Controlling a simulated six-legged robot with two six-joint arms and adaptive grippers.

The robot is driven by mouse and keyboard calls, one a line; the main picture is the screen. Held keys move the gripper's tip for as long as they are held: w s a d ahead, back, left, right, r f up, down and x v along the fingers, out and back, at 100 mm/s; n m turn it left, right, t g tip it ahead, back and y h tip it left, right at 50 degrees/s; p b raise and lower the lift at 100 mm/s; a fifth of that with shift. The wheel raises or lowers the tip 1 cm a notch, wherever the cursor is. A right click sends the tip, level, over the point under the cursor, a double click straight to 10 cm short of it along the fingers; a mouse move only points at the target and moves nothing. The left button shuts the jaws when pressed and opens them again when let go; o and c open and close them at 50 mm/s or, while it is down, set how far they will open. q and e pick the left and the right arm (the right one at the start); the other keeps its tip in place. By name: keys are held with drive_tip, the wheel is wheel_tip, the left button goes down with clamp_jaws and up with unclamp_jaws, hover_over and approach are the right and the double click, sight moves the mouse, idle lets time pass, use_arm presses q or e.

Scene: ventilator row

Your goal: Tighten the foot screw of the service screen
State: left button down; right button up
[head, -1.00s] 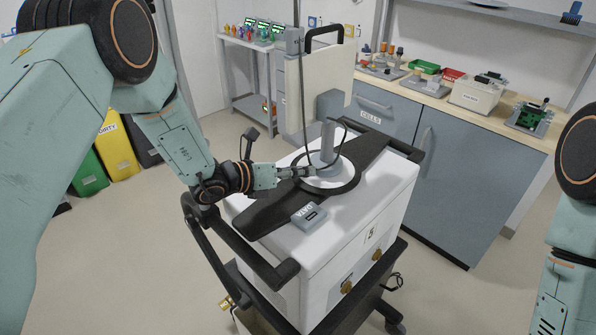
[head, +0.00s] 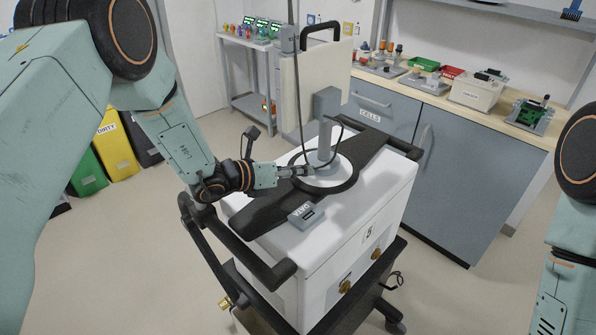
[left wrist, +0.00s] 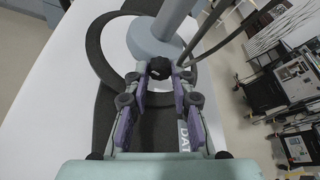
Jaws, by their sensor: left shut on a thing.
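The service screen is a cream panel (head: 313,88) with a black top handle. It stands on a grey post (head: 326,140) whose round foot (head: 340,170) sits on the ventilator's white top. The foot screw is a small black knob (left wrist: 159,68) at the near side of the foot in the left wrist view. My left gripper (head: 305,171) reaches in from the left, low beside the foot. In the left wrist view its fingertips (left wrist: 160,76) are closed on the knob. The knob is hidden by the fingers in the head view. My right gripper is out of view.
The ventilator's black push handle (head: 245,255) is below my left arm. A grey DATA block (head: 306,213) lies on its top. A dark cable (head: 299,100) hangs beside the post. A bench (head: 400,90) with trays and boxes stands behind. Bins (head: 117,150) stand at left.

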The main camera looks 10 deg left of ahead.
use_arm(q)
drive_tip(key=shift+f+m+y+b, duration=0.1)
drive_tip(key=shift+m+y+b, duration=0.2)
drive_tip(key=shift+m+b, duration=0.15)
drive_tip(key=m+b, duration=0.1)
drive_tip(key=b, duration=0.2)
drive_tip(key=m+t+y+b, duration=0.1)
drive_tip(key=b, duration=0.2)
drive_tip(key=m+y+b, duration=0.1)
drive_tip(key=m+b, duration=0.1)
drive_tip(key=b, duration=0.1)
drive_tip(key=shift+s+d+t, duration=0.15)
drive_tip(key=shift+d+t, duration=0.15)
drive_tip(key=m+t+y+b, duration=0.1)
drive_tip(key=b, duration=0.5)
drive_tip(key=m+y+b, duration=0.1)
drive_tip(key=m+b, duration=0.1)
drive_tip(key=b, duration=0.5)
drive_tip(key=shift+s+d+f+m+t, duration=0.15)
drive_tip(key=shift+m+t, duration=0.1)
drive_tip(key=shift+t, duration=0.15)
drive_tip(key=shift+r+m+y+b, duration=0.2)
drive_tip(key=shift+m+y+b, duration=0.15)
drive_tip(key=shift+b, duration=1.05)
drive_tip(key=c, duration=1.4)
unclamp_jaws()
